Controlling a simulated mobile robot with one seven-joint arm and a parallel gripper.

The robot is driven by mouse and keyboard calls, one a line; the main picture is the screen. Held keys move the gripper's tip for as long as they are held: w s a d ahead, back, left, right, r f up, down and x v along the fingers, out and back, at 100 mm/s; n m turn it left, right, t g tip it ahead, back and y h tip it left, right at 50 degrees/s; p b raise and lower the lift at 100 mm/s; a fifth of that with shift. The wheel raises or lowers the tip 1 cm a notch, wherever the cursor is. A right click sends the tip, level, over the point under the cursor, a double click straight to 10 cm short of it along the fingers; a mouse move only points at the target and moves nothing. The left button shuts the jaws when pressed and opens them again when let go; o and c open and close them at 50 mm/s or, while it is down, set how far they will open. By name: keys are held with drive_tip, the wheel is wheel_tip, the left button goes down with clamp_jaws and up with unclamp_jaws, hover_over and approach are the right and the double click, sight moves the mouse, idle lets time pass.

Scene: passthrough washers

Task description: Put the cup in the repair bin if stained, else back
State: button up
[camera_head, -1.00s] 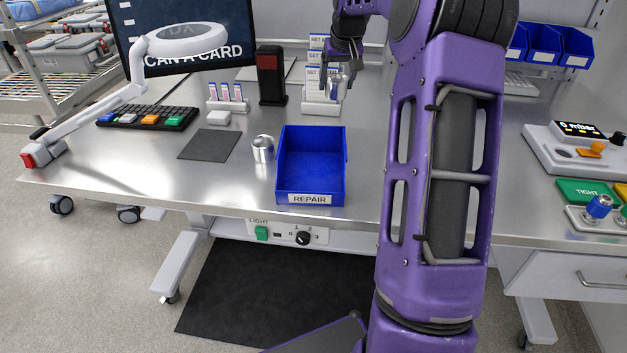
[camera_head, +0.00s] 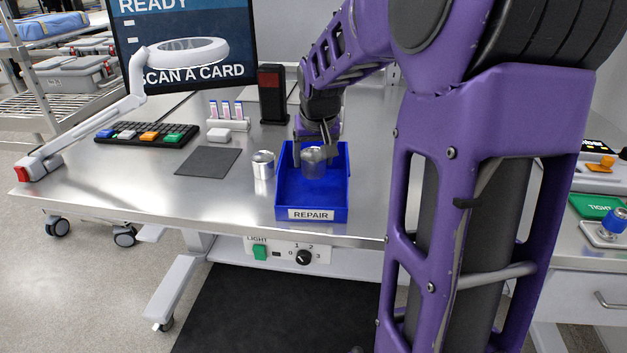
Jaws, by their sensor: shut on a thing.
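A small silvery cup (camera_head: 313,163) is held between the fingers of my gripper (camera_head: 315,148). The gripper is shut on it and points down over the blue repair bin (camera_head: 312,198). The cup appears within the bin's outline; I cannot tell whether it touches the bin floor. No stain is clear at this size. A second metal cup (camera_head: 263,165) stands upright on the bench just left of the bin, apart from it.
A grey mat (camera_head: 208,161) lies left of the second cup. Behind are a keyboard (camera_head: 146,134), a card rack (camera_head: 228,117), a dark stand (camera_head: 272,95) and a monitor (camera_head: 185,40). A white lamp arm (camera_head: 90,128) crosses the bench's left side.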

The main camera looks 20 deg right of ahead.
sight(314, 174)
wheel_tip(314, 174, down, 5)
drive_tip(key=shift+r+b, duration=0.1)
drive_tip(key=shift+b, duration=0.45)
drive_tip(key=shift+f, duration=0.3)
drive_tip(key=o, duration=1.4)
drive_tip(key=shift+o, duration=0.2)
drive_tip(key=shift+r, duration=0.15)
drive_tip(key=shift+r, duration=0.3)
drive_tip(key=p+v, duration=0.2)
drive_tip(key=v, duration=0.9)
drive_tip(key=shift+s+r+p, duration=0.2)
drive_tip(key=shift+s+p, duration=0.05)
drive_tip(key=shift+p, duration=0.05)
